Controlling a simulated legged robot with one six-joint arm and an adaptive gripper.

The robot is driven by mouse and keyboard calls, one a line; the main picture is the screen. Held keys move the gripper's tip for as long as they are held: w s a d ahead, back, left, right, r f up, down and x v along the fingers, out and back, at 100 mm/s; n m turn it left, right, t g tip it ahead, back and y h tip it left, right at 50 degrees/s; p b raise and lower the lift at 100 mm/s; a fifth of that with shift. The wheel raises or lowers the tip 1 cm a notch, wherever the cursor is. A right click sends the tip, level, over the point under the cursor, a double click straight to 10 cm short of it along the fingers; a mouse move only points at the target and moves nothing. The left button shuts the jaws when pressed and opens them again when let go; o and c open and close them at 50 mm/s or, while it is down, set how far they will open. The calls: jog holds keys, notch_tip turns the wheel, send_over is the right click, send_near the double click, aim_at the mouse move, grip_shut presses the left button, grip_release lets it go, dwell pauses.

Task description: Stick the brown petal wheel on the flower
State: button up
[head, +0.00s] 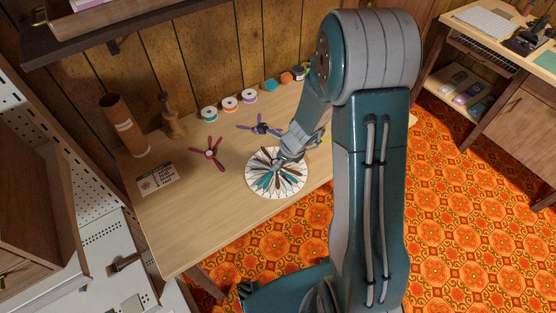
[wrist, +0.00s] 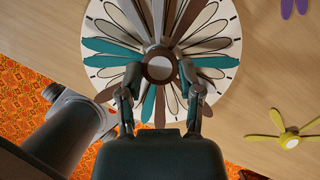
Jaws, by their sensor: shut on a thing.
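The flower is a white round disc (head: 251,182) on the wooden table, with teal, grey and brown petals spread over it. The disc also fills the upper middle of the wrist view (wrist: 230,84). The brown petal wheel (wrist: 159,67) has its round brown hub at the flower's middle, with petals overlapping the flower's own. My gripper (wrist: 160,73) is shut on this wheel, with a finger at either side of the hub. In the head view my gripper (head: 284,160) is over the disc and hides part of it. I cannot tell whether the wheel touches the flower.
A red petal wheel (head: 208,153) and a purple one (head: 256,125) lie nearby. A yellow petal wheel (wrist: 289,139) lies at the right in the wrist view. Several spools (head: 229,104), a cardboard tube (head: 123,124) and a card (head: 157,179) stand or lie behind and left.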

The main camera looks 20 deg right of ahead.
jog(key=o, duration=0.9)
jog(key=shift+r, duration=0.1)
jog(key=s+d+r+n, duration=0.1)
jog(key=s+r+n, duration=0.2)
jog(key=r, duration=0.6)
jog(key=s+r+n, duration=0.3)
jog(key=r, duration=0.5)
jog(key=s+r+n+t+h, duration=0.1)
jog(key=s+r+n, duration=0.5)
jog(key=n, duration=0.4)
jog(key=s+a+r+n+t+h, duration=0.1)
jog(key=s+r+n+h, duration=0.1)
jog(key=s+r+n, duration=0.3)
jog(key=s+n, duration=0.4)
jog(key=shift+r+n+t+h, duration=0.3)
jog(key=shift+r+n+t, duration=0.1)
